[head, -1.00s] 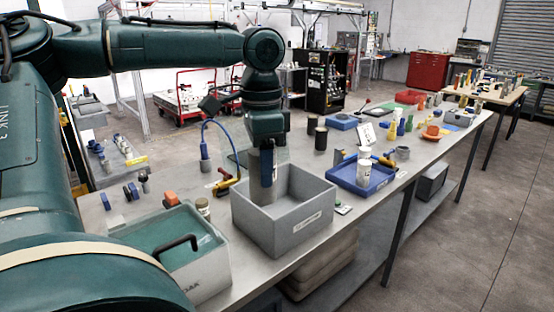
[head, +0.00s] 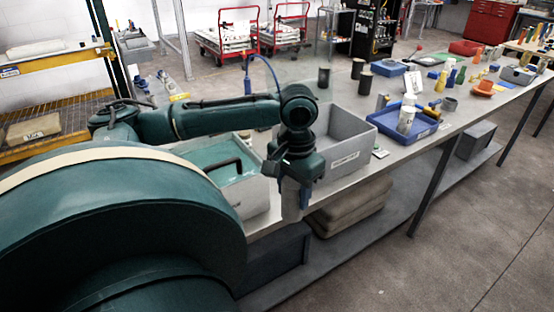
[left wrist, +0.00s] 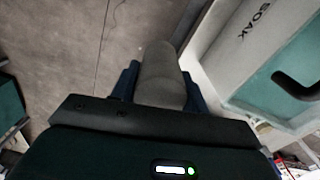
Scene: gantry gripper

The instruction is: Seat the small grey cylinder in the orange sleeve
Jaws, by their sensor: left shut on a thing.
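My left gripper (head: 291,187) points down in front of the bench's front edge, between the teal-filled tub and the grey bin. Its blue fingers are shut on a grey cylinder (head: 292,208), which hangs below them. In the left wrist view the cylinder (left wrist: 160,75) sits between the two blue fingers, with floor behind it. An orange piece with a wide base (head: 484,87) stands far along the bench at right. I cannot tell if it is the orange sleeve. My right gripper is not in view.
The grey bin (head: 345,156) stands just behind and right of my gripper. The tub marked SOAK (left wrist: 235,50) is beside it, with a dark handle. A blue tray (head: 420,131) holds a white bottle (head: 406,114). Open floor (head: 480,200) lies in front of the bench.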

